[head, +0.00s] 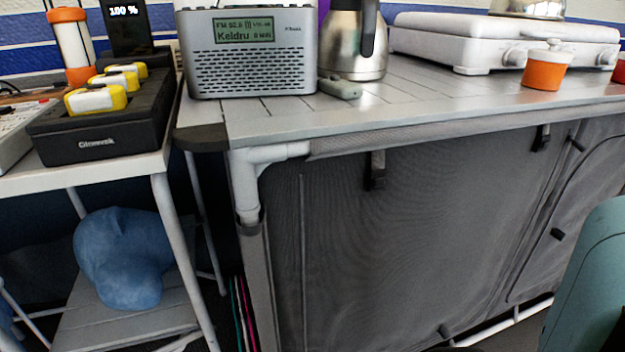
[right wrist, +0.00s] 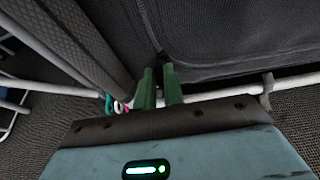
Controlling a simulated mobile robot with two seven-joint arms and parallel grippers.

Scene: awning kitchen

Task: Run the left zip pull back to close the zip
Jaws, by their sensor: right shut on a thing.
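The grey fabric front of the kitchen stand (head: 410,230) fills the middle of the head view. A thin vertical seam (head: 303,250) runs down near its left edge. In the right wrist view a dark zip seam (right wrist: 150,32) runs down the fabric to my fingertips. My right gripper (right wrist: 159,78) has its two green fingers nearly together at the lower end of that seam, close to the fabric. It is shut on the zip pull, which is mostly hidden between the fingers. My left gripper is in neither view.
A white lower rail (right wrist: 215,93) with a clip (right wrist: 267,88) passes close behind my fingers. A side table (head: 165,180) stands left of the stand, with a blue bag (head: 125,258) on its lower shelf. A radio (head: 250,55) and steel jug (head: 350,45) stand on the countertop.

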